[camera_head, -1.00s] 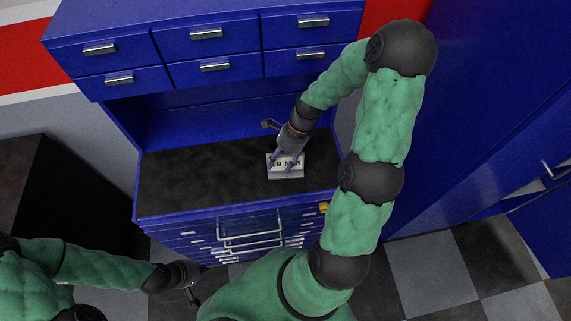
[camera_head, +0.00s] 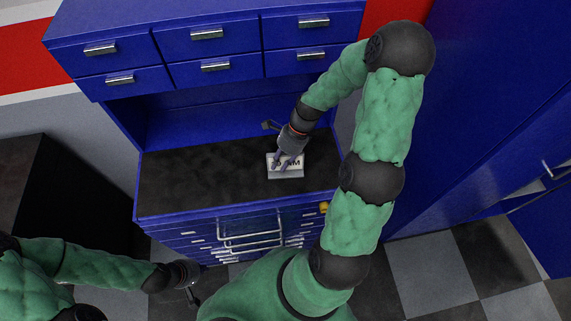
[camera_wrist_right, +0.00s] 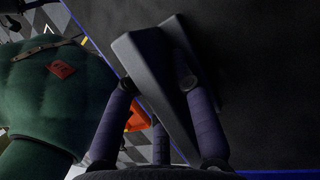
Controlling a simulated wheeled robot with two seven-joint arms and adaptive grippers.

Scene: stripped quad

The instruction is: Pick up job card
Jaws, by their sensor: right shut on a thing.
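The job card (camera_head: 287,173) is a small pale tent-shaped card with dark lettering, partly hidden by fingers. It stands on the dark worktop of the blue cabinet. My right gripper (camera_head: 286,159) reaches down from above and is shut on its upper part. In the right wrist view the card (camera_wrist_right: 150,70) looks dark grey and wedge-shaped, with purple-grey fingers on both sides of it. The card appears still at worktop level. My left gripper (camera_head: 192,288) hangs low at the left, away from the cabinet; its fingers are too small to judge.
The black worktop (camera_head: 200,180) is bare to the left of the card. Blue drawers (camera_head: 215,50) with metal handles overhang it at the back. More drawers (camera_head: 250,235) lie below its front edge. A tall blue cabinet (camera_head: 480,120) stands at the right, a black box (camera_head: 75,200) at the left.

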